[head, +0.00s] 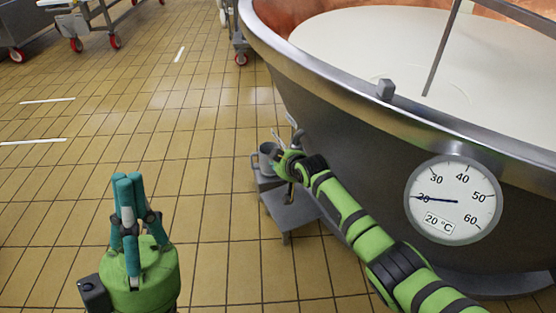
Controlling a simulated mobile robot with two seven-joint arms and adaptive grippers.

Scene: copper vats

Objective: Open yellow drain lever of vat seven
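A large copper-lined vat (330,110) with a steel rim fills the right side, holding a pale, creamy liquid (390,50). No number and no yellow lever can be made out. My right arm crosses in front of the vat, and its small green gripper (277,139) is at the grey drain fitting (267,156) low on the vat's left side. The fingers are too small and partly hidden to tell whether they hold anything. My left gripper (128,178), with teal fingers, points up at lower left. Its fingers are together and empty, well away from the vat.
A round dial (453,200) on the vat reads about 20 °C. A grey step-like stand (290,212) is on the floor below the drain fitting. Wheeled steel carts (90,20) stand at the back left. The tiled floor (130,130) between is clear.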

